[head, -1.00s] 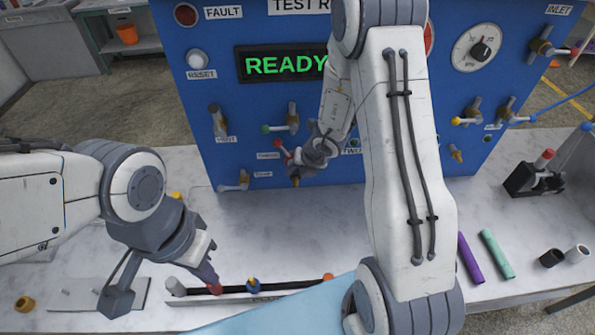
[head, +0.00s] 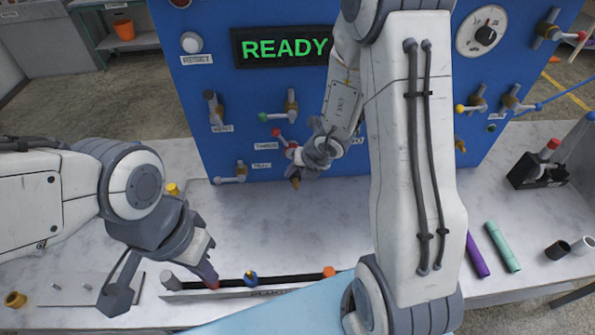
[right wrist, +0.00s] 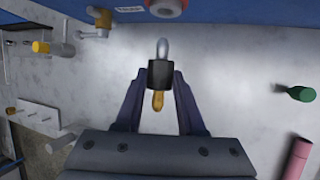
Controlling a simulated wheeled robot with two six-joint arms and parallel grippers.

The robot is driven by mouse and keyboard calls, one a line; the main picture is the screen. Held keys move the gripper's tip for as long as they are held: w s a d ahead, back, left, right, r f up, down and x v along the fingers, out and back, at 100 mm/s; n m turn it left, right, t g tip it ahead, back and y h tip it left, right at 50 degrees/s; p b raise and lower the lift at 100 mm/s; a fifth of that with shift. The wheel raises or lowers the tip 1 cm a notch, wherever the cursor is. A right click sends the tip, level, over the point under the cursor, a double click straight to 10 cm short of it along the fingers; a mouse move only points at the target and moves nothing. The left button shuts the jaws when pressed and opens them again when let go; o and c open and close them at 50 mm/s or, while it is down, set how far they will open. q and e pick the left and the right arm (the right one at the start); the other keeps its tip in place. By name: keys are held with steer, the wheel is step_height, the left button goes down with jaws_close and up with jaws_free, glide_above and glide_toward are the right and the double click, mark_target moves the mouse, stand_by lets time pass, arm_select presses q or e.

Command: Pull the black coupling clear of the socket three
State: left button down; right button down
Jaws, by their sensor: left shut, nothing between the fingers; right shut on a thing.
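In the right wrist view the black coupling (right wrist: 160,72) is between the fingers of my right gripper (right wrist: 161,84), which is shut on it. Its silver tip (right wrist: 162,48) points at the panel and a brass-coloured end shows behind. In the head view my right gripper (head: 314,158) is in front of the panel by the "THREE" label (head: 266,146), and the coupling's body is mostly hidden. My left gripper (head: 210,272) is shut and empty, low over the plug rack.
The blue panel (head: 230,100) with a "READY" display has several valves and fittings. The plug rack (head: 300,281) holds coloured plugs. Purple (head: 477,255) and mint (head: 502,246) tubes lie at right, near a black block (head: 537,172). The bench centre is clear.

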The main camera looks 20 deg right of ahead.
mark_target(298, 175)
steer(key=shift+s, duration=0.15)
steer(key=shift+s+a+r+p, duration=0.2)
steer(key=shift+s+a+r, duration=0.05)
steer(key=shift+s+r, duration=0.55)
steer(key=shift+s+a+r+p, duration=0.2)
steer(key=shift+s+r, duration=0.45)
steer(key=shift+r, duration=0.1)
